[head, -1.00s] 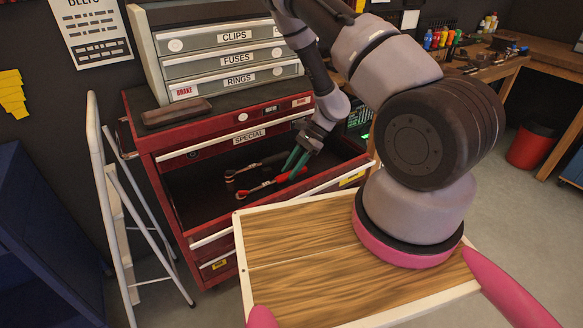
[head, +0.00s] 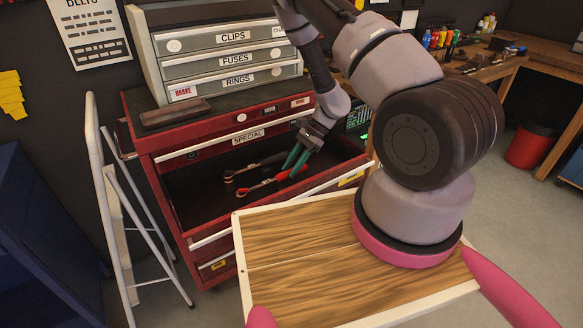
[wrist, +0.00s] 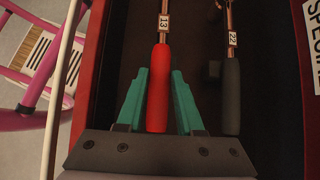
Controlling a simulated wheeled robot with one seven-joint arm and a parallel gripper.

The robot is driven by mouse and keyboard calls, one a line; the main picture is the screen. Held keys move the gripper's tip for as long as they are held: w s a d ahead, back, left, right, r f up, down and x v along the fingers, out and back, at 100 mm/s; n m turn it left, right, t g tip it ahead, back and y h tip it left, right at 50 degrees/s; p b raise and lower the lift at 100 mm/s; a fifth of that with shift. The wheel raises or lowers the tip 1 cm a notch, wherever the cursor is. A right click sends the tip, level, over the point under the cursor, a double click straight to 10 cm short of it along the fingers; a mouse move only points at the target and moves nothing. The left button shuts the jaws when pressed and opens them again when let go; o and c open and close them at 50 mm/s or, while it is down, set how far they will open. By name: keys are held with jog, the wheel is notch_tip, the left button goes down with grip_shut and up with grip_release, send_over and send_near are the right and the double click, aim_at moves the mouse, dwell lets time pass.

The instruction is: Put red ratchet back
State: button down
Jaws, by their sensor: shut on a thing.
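The red ratchet (head: 262,186) has a red handle (wrist: 158,92) and a metal shaft with a tag reading 13. It lies in, or just above, the open SPECIAL drawer (head: 190,192) of the red tool cabinet; I cannot tell whether it touches the drawer floor. My gripper (head: 295,160) reaches down into the drawer from above. In the wrist view its green fingers (wrist: 159,78) are shut on the red handle, one on each side. The ratchet's head end is cut off in the wrist view.
A black-handled ratchet (wrist: 231,95) tagged 22 lies parallel, close to the right finger. Grey CLIPS, FUSES and RINGS drawers (head: 232,60) stand on the cabinet top. A white stepladder (head: 112,200) stands at the left. My wooden tray (head: 300,250) is empty.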

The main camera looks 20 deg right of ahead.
jog(key=shift+f, duration=0.45)
dwell(0.3)
jog(key=shift+c, duration=2.3)
grip_release()
jog(key=v, duration=1)
jog(key=shift+d+r, duration=0.2)
jog(key=shift+d, duration=0.1)
jog(key=shift+w, duration=0.15)
